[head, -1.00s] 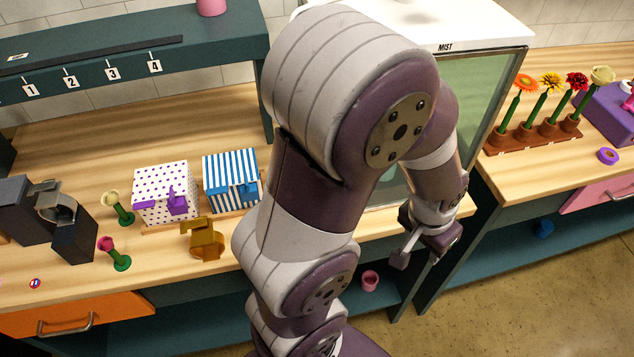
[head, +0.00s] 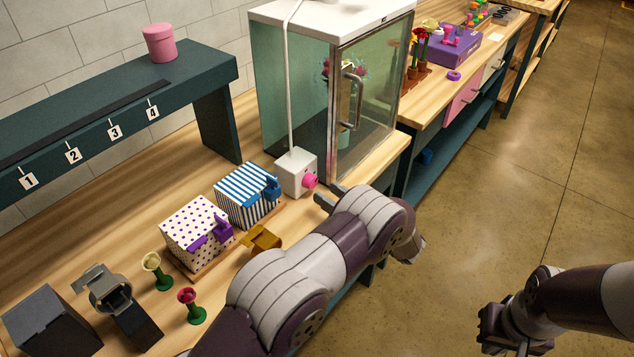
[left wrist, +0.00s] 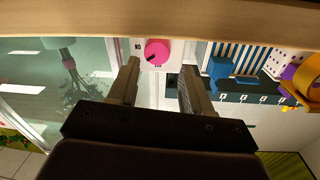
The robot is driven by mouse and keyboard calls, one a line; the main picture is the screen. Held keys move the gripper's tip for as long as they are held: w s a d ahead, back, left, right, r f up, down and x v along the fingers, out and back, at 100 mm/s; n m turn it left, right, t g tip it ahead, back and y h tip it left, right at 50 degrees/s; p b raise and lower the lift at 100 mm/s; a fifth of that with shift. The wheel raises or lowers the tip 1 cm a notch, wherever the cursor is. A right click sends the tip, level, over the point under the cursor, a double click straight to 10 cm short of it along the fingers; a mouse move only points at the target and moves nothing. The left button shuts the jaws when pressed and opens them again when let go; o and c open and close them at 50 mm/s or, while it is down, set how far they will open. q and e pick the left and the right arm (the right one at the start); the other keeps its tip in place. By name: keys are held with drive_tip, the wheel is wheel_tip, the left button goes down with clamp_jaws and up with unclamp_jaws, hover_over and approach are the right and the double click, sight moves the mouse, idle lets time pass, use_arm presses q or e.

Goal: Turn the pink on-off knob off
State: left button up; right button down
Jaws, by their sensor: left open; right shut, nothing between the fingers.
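The pink knob (head: 310,180) sits on the front of a white box (head: 296,168) at the lower left corner of the glass cabinet. In the left wrist view the knob (left wrist: 157,52) shows upside down with a dark pointer mark, beside an "ON" label (left wrist: 138,46). My left gripper (head: 326,201) is open just in front of and below the knob. In the left wrist view its fingers (left wrist: 158,75) lie on either side of the line to the knob, apart from it. My right gripper (head: 497,335) is shut and empty over the floor at the lower right.
A glass cabinet (head: 372,110) with a door handle stands behind the knob. A blue-striped box (head: 245,196), a dotted box (head: 192,228) and a brass holder (head: 262,238) stand left of it. A white cable (head: 290,80) rises from the knob's box. Open floor lies at right.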

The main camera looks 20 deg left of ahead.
sight(314, 183)
use_arm(q)
drive_tip(key=x, duration=0.4)
drive_tip(key=shift+w+p, duration=0.3)
drive_tip(key=shift+a, duration=0.3)
drive_tip(key=c, duration=0.8)
drive_tip(key=shift+o, duration=0.2)
drive_tip(key=n+b, duration=0.2)
drive_tip(key=f+n+b, duration=0.1)
drive_tip(key=n+b, duration=0.1)
drive_tip(key=b, duration=0.1)
drive_tip(key=shift+r+n+b, duration=0.15)
drive_tip(key=shift+n+b, duration=0.35)
drive_tip(key=shift+n, duration=0.2)
drive_tip(key=shift+r, duration=0.2)
drive_tip(key=o, duration=0.8)
drive_tip(key=shift+c, duration=0.2)
